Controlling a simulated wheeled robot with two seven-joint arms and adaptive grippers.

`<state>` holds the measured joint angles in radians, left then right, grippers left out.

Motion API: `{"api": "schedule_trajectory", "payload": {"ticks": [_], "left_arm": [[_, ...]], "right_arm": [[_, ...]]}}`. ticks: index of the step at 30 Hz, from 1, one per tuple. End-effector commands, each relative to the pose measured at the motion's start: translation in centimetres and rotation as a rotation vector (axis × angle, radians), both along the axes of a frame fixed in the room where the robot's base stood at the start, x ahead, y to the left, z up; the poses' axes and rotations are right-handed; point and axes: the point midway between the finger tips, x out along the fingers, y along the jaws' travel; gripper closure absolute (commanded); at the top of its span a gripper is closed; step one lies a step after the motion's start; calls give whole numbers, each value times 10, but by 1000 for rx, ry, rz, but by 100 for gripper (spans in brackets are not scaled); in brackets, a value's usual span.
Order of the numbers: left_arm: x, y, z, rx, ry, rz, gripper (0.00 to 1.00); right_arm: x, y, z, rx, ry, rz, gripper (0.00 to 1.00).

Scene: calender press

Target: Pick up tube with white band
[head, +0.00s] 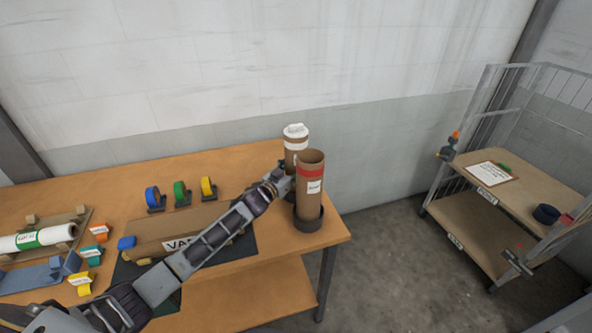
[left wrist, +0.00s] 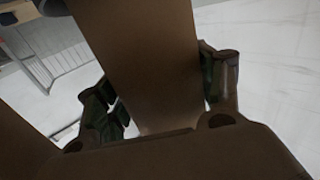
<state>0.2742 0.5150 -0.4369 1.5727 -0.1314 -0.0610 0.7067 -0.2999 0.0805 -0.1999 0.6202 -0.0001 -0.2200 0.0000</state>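The tube with the white band (head: 296,145) is brown with a white top and stands near the table's far right corner. Its lower part is hidden behind my left gripper and another tube. My left gripper (head: 286,180) reaches it low on its side. In the left wrist view a brown tube (left wrist: 150,65) runs between the two fingers of my left gripper (left wrist: 165,98), close against both; I cannot tell if they press on it. My right gripper is not in view.
A tube with a red band (head: 312,172) stands in a dark round base (head: 308,223) close in front, right of my gripper. Tape rolls (head: 181,194) and a rack with a white roll (head: 35,238) are further left. A wheeled shelf cart (head: 478,213) stands right, across free floor.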

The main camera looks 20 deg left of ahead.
Motion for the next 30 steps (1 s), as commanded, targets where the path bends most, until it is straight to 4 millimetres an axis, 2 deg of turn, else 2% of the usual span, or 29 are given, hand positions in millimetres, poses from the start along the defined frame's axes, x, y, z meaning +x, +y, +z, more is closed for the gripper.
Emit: {"api": "schedule_trajectory", "payload": {"ticks": [1,4,17,23,30], "left_arm": [[0,0,0,0,0,0,47],[0,0,0,0,0,0,60],[1,0,9,0,-5,-1,60],[0,0,29,1,-7,-2,60],[0,0,64,1,-8,-1,60]], "right_arm": [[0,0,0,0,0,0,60],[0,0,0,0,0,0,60],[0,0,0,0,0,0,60],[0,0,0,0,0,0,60],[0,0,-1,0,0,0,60]]}}
